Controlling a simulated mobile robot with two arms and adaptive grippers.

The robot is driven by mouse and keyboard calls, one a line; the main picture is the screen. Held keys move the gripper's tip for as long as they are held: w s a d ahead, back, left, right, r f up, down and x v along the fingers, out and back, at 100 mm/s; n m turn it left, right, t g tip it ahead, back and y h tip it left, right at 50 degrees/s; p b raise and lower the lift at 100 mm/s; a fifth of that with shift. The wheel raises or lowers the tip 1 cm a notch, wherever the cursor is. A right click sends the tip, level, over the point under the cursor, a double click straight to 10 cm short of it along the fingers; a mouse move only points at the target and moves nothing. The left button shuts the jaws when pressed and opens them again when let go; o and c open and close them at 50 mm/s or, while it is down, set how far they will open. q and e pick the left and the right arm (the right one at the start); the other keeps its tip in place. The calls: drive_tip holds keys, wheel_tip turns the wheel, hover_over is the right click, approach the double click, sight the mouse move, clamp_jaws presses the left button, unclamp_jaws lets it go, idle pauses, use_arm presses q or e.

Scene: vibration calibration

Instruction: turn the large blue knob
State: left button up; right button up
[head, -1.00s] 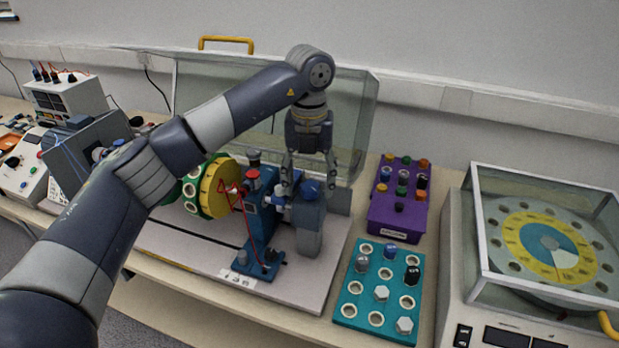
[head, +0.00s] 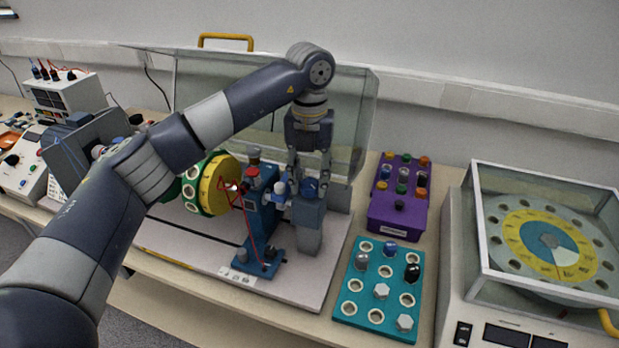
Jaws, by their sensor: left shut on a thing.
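The large blue knob (head: 310,187) sits on top of a grey-blue block of the rig, right of the blue stand (head: 262,215) with red wires. My left arm reaches across from the left and bends down over the rig. My left gripper (head: 309,186) points down with its fingers at the sides of the knob, shut on it. The fingers partly hide the knob. My right gripper does not show.
A clear cover (head: 350,120) rises behind. To the right are a purple box (head: 399,205), a teal tray (head: 350,308) with bolts and a glass-covered dial machine (head: 545,240).

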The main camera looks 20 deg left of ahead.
sight(310, 183)
use_arm(q)
drive_tip(key=m, duration=0.6)
drive_tip(key=shift+b, duration=0.4)
drive_tip(key=m, duration=1.6)
drive_tip(key=shift+m, duration=0.4)
drive_tip(key=o, duration=1)
drive_tip(key=shift+o, duration=0.2)
wheel_tip(310, 183, up, 12)
